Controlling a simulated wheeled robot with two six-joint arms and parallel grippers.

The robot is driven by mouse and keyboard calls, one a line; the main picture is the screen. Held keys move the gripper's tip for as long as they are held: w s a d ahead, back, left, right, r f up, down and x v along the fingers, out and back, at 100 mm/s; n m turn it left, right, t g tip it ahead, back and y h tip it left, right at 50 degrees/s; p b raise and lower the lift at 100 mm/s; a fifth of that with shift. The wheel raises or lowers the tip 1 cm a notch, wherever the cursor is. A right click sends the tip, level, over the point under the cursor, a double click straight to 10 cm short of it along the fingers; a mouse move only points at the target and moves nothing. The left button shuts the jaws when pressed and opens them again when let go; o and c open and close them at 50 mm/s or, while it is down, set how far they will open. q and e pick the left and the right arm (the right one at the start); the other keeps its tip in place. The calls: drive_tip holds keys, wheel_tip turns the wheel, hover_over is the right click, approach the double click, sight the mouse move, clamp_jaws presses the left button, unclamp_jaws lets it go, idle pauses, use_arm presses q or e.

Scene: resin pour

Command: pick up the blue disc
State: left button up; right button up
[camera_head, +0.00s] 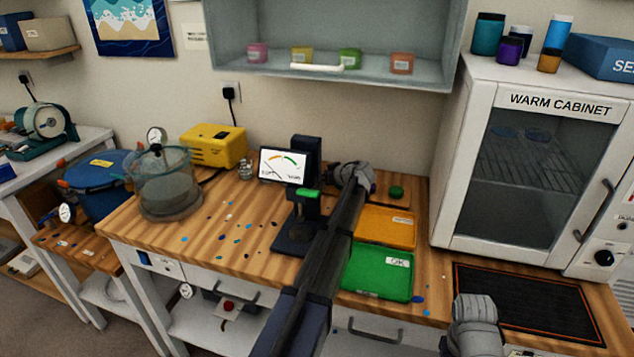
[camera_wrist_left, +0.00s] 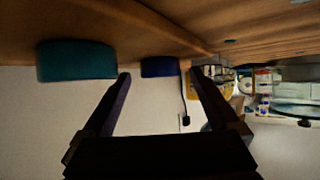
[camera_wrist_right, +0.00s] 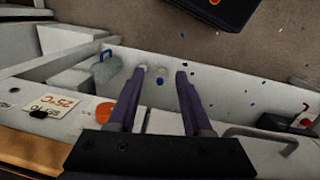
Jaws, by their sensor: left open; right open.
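A blue disc (camera_wrist_left: 160,67) shows in the left wrist view, upside down on a wooden surface. It lies between the lines of my left gripper's fingers, near their tips, and whether they reach around it is unclear. My left gripper (camera_wrist_left: 160,76) is open. A teal-green disc (camera_wrist_left: 77,61) lies beside the blue one, outside the fingers. In the head view the green disc (camera_head: 396,192) sits on a small wooden board; a small blue-purple patch beside my left wrist may be the blue disc or a fingertip. My right gripper (camera_wrist_right: 160,75) is open and empty.
A gauge stand (camera_head: 300,230) is left of my left arm. An orange tray (camera_head: 386,228) and a green tray (camera_head: 378,273) lie to its right. The warm cabinet (camera_head: 545,150) and a black mat (camera_head: 525,300) are further right. A grey shelf (camera_head: 340,75) hangs above.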

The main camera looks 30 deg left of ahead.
use_arm(q)
drive_tip(key=shift+s+a, duration=0.1)
drive_tip(key=shift+a, duration=0.35)
drive_tip(key=c, duration=1.4)
